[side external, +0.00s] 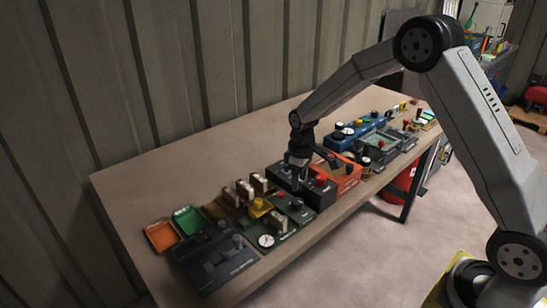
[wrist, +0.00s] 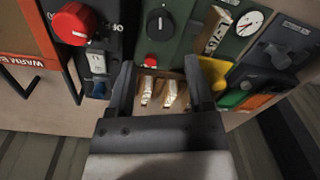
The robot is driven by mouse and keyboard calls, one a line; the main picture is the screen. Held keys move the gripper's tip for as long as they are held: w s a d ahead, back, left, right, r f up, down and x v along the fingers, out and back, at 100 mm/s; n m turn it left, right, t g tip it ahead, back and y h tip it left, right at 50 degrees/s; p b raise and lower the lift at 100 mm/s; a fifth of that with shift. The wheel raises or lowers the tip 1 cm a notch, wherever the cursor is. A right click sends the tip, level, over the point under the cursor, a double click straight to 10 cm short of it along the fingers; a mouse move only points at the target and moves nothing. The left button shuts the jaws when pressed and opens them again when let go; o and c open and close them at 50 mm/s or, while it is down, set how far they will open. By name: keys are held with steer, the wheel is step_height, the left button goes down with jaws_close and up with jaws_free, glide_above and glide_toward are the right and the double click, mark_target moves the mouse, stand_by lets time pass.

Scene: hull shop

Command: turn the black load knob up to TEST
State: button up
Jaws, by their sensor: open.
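A black knob (wrist: 158,22) with pale marks around it sits on a green panel (wrist: 187,42) at the top middle of the wrist view; I cannot read its markings. It also shows in the side view (side external: 297,204), just below my gripper (side external: 297,184). My gripper (wrist: 158,64) is open and empty, with its two fingers apart above the panel. The knob lies beyond the fingertips in the wrist view, and I see no contact. A small red button (wrist: 151,61) shows between the fingertips.
A white dial gauge (wrist: 249,22) and a yellow part (wrist: 213,74) are to the right. A dark box with a grey lever knob (wrist: 279,57) is farther right. A big red knob (wrist: 72,23) stands left. Green (side external: 188,220) and orange (side external: 161,236) trays lie on the bench.

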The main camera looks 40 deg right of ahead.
mark_target(298, 200)
steer(key=shift+f, duration=3.9)
jaws_close()
